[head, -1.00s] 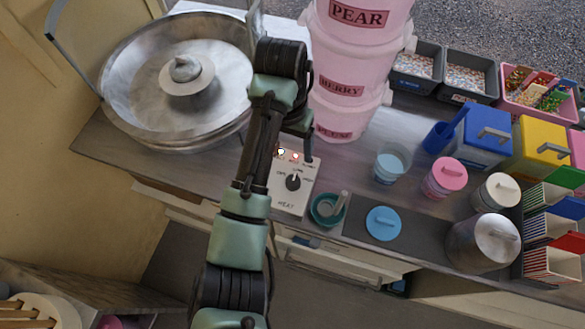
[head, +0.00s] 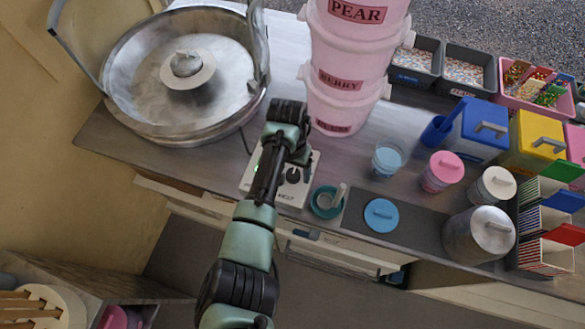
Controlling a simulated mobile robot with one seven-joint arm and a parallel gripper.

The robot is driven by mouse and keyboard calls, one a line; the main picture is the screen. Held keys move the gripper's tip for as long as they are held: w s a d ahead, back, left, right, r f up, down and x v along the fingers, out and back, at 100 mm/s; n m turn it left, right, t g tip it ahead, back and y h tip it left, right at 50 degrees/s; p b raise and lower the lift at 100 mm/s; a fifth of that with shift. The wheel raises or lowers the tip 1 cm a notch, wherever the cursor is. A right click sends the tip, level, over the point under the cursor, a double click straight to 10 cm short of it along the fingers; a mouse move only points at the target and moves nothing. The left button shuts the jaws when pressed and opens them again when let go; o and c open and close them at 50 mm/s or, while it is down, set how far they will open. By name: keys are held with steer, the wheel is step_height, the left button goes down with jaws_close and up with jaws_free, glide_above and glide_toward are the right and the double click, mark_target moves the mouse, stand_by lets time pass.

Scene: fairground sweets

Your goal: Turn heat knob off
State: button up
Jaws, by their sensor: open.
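The heat control box (head: 308,168) is a pale panel on the counter's front edge, below the pink tubs. Its dark round heat knob (head: 293,175) shows just right of my forearm, with the word HEAT below it. The knob's pointer direction is too small to tell. A small green light (head: 258,166) shows at the box's left side. My gripper (head: 301,157) is open and hangs over the upper part of the box, close to the knob. I cannot tell whether it touches the knob. My arm hides the middle of the box and its upper dial markings.
A large metal floss pan (head: 130,112) stands at the left. Stacked pink tubs (head: 345,103) rise just behind the box. A teal bowl (head: 325,203) sits close to its right. Jars, colored bins and a metal canister (head: 478,238) fill the counter's right side.

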jaws_close()
stand_by(0.4)
steer(key=shift+n, duration=0.3)
steer(key=n+p, duration=0.2)
steer(key=n, duration=0.3)
steer(key=shift+s+d+r, duration=0.1)
steer(key=n+p, duration=0.1)
steer(key=n, duration=0.5)
steer(key=shift+t, duration=0.3)
steer(key=shift+n, duration=0.3)
jaws_free()
